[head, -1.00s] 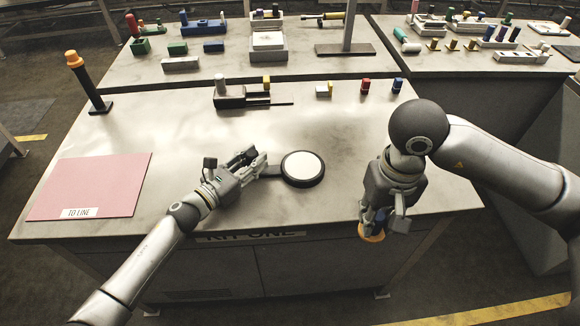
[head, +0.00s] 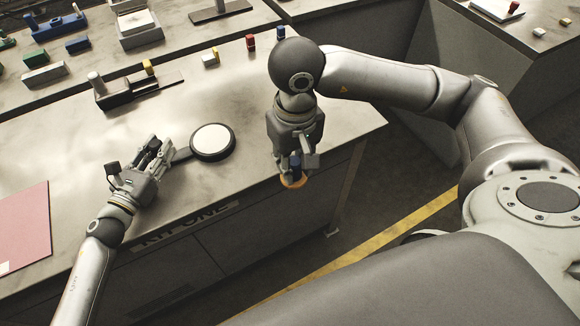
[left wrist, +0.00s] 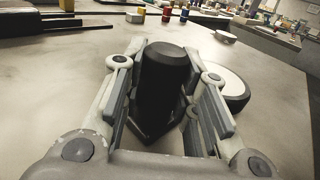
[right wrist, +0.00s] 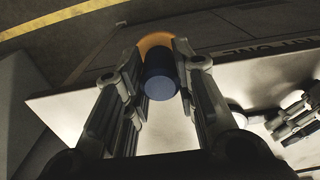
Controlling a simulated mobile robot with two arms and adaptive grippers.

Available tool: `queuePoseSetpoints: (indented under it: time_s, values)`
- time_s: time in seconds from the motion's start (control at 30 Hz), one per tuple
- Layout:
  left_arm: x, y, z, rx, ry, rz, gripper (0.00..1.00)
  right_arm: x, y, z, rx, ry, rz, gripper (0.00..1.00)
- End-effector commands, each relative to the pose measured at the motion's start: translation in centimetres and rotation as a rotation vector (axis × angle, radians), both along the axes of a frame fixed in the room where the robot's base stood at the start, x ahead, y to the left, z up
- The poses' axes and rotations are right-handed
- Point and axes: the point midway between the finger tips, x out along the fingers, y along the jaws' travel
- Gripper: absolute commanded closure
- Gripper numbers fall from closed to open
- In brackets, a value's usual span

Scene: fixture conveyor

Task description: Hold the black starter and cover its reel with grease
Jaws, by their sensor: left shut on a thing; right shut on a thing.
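My left gripper (head: 158,152) is shut on the black starter (left wrist: 163,85), a dark blocky body between its fingers, over the metal table (head: 235,90). A round black-rimmed disc with a white face (head: 212,142) lies just right of the gripper. A dark strip runs from it towards the fingers; I cannot tell whether it joins the starter. My right gripper (head: 297,163) is shut on a dark blue cylinder (right wrist: 160,83) with an orange end (right wrist: 156,42). It points down at the table's front edge, right of the disc. No grease is distinguishable.
A pink sheet (head: 25,230) lies at the table's left. A dark fixture (head: 125,92), a yellow-and-white block (head: 210,58), a red piece (head: 250,42) and a blue piece (head: 281,33) stand towards the back.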

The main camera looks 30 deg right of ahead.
Motion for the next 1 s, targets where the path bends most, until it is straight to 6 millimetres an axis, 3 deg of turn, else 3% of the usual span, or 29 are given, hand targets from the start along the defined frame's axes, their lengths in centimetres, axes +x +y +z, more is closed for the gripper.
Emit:
queuePoseSetpoints:
  time_s: [0.17,0.33,0.7,1.0]
  values:
    - [-0.1,0.0,-0.3,0.002,0.004,0.0,0.99,0.2,0.1,0.0,0.0,0.0,-0.001,0.93]
    - [-0.1,0.0,-0.3,0.002,0.004,0.0,0.99,2.2,1.1,0.0,0.001,-0.001,-0.004,0.93]
    - [-0.1,0.0,-0.3,0.004,0.004,0.0,0.99,11.5,6.4,0.0,-0.001,-0.002,-0.013,0.93]
    - [-0.1,0.0,-0.3,0.003,0.004,0.001,0.99,17.9,10.7,0.4,-0.001,-0.002,-0.007,0.93]
